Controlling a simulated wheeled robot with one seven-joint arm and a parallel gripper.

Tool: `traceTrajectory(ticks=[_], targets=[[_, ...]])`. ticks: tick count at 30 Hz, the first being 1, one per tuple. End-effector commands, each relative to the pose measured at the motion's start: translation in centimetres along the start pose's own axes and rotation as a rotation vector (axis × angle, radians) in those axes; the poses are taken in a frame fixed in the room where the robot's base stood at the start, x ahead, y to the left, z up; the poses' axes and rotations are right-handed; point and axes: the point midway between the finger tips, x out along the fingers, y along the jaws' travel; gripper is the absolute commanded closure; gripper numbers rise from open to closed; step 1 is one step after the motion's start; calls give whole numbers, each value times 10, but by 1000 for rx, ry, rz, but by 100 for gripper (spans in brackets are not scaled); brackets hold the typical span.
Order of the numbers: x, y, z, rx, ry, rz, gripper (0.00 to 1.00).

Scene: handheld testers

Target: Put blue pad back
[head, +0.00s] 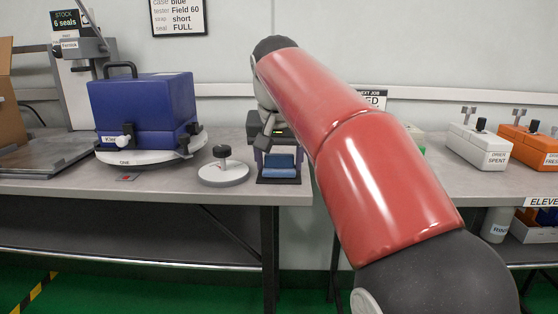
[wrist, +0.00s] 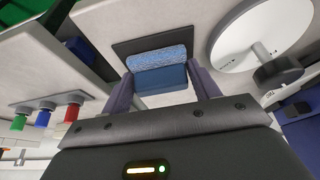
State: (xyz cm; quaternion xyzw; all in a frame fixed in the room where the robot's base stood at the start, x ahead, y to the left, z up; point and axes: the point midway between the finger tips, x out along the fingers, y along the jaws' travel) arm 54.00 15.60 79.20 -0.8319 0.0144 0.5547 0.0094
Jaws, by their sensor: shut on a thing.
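The blue pad (wrist: 155,57) has a light, speckled face and a darker blue block body. My gripper (wrist: 160,72) is shut on the block, with one purple finger on each side. The pad is over a dark square plate (wrist: 124,46) on the bench. In the head view the blue pad (head: 279,162) shows low between the fingers of my gripper (head: 278,153), at the dark plate (head: 279,181) by the bench's front edge. Whether the pad touches the plate cannot be told. My red arm hides part of the bench behind.
A white disc (head: 222,175) with a black knob stands close left of the plate. Further left a blue case (head: 143,101) sits on a round turntable (head: 150,157). White (head: 479,147) and orange (head: 530,147) boxes stand at right. The wrist view shows coloured plugs (wrist: 43,117).

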Motion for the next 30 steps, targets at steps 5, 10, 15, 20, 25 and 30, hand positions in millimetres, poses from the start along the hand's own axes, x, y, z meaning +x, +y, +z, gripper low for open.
traceTrajectory(ticks=[5,10,15,20,25,30], targets=[[3,0,1,0,0,0,35],[2,0,1,0,0,0,17],[2,0,1,0,0,0,17],[-4,0,-1,0,1,-1,17],[-32,0,-2,0,3,-2,17],[-71,0,-2,0,3,-3,17]])
